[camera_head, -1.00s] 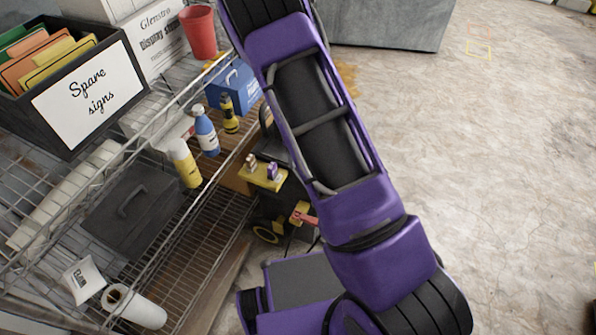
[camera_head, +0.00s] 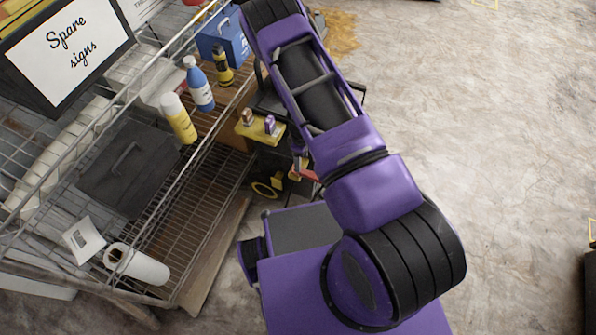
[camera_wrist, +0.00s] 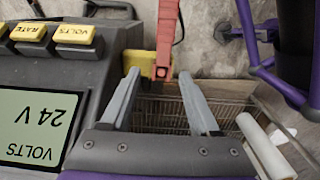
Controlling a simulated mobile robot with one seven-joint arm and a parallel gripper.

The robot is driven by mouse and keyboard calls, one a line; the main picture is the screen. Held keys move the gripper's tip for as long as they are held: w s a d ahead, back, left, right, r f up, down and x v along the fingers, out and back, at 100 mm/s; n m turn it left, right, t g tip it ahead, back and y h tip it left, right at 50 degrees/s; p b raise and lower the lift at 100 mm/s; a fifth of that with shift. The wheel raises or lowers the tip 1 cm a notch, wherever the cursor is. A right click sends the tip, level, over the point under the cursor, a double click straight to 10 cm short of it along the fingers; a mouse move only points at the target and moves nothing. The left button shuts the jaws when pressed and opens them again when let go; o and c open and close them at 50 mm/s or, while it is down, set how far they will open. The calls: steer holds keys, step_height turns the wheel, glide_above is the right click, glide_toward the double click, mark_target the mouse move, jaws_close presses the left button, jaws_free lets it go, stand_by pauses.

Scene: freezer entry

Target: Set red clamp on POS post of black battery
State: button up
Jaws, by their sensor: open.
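In the wrist view, the red clamp (camera_wrist: 167,35) hangs upright on a yellow holder (camera_wrist: 143,63) at the side of a dark grey charger. My gripper (camera_wrist: 163,74) is open, its two grey fingers pointing at the clamp. The clamp's lower end lies between the fingertips, and I cannot tell whether they touch it. In the head view, the red clamp (camera_head: 309,173) shows as a small red patch, mostly hidden behind my purple arm. I cannot make out the black battery or its POS post for sure in either view.
The charger's display (camera_wrist: 40,125) reads 24 V. A yellow tray (camera_head: 262,132) bears two small items, one purple.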

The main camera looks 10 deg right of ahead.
mark_target(302, 171)
steer(key=f, duration=0.5)
steer(key=shift+s+d+f+b, duration=0.1)
steer(key=shift+s+f+b, duration=0.05)
steer(key=shift+s+b, duration=0.15)
jaws_close()
